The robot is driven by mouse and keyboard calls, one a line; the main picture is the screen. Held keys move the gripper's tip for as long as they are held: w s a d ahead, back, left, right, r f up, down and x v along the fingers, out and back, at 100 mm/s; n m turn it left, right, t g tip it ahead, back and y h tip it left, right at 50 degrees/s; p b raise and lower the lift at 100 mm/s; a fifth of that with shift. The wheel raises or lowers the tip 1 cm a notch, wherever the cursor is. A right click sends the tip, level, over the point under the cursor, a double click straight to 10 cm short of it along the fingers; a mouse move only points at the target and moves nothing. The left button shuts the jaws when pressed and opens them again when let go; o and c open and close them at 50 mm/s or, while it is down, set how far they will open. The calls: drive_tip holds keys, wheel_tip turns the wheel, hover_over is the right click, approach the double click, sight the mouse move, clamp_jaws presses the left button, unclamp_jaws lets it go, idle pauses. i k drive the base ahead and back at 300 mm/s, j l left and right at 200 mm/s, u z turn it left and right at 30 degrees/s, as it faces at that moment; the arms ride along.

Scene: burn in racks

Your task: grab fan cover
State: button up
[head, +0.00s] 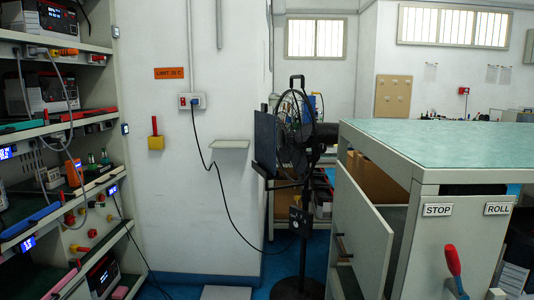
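A black pedestal fan (302,214) stands on the blue floor past the end of the white wall, with its round head and wire guard seen from an angle. A dark flat rectangular panel (265,138) is upright at the left of the fan head; it may be the fan cover, but I cannot tell for sure. It appears to touch or sit close against the fan's front. My gripper is not in this view.
Racks (62,130) with devices and cables line the left. A black cable (232,205) runs from the wall socket (191,101) towards the fan. A small shelf (231,144) juts from the wall.

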sight(265, 123)
drive_tip(key=i+j+z, duration=0.35)
drive_tip(key=i+j, duration=0.35)
drive_tip(key=i+j+z, duration=0.35)
drive_tip(key=i+j, duration=0.45)
drive_tip(key=k+j, duration=0.05)
drive_tip(key=j, duration=0.05)
